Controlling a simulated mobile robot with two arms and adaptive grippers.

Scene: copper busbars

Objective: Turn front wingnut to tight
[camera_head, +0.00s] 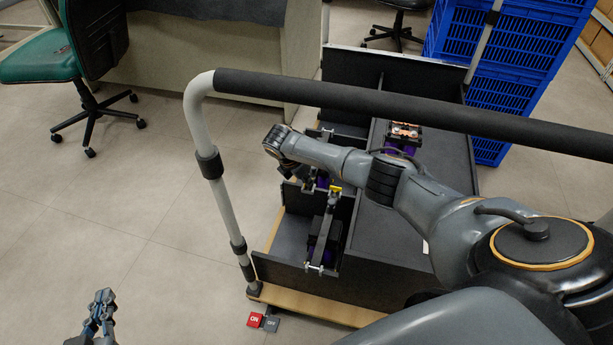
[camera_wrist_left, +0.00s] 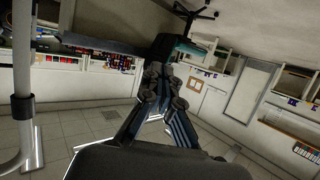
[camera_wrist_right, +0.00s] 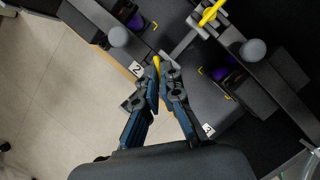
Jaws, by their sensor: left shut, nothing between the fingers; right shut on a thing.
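In the right wrist view, my right gripper (camera_wrist_right: 164,76) is shut with its fingertips on a small yellow wingnut (camera_wrist_right: 157,61), mostly hidden between them. A second yellow wingnut (camera_wrist_right: 210,12) stands free on the metal bar at the top. In the head view, my right arm reaches over the cart from the right, and its gripper is largely hidden behind the wrist. A yellow wingnut (camera_head: 335,188) shows there on a bar clamp. How far the held wingnut is turned cannot be told. My left gripper (camera_head: 104,298) is shut and empty, low at the left; it fills the left wrist view (camera_wrist_left: 160,78).
A padded handrail (camera_head: 400,103) crosses above the black cart (camera_head: 390,240). Number plates 2 (camera_wrist_right: 136,69) and 3 (camera_wrist_right: 208,130) mark its bays. Blue crates (camera_head: 510,60) stand behind. A green chair (camera_head: 40,62) is at the far left.

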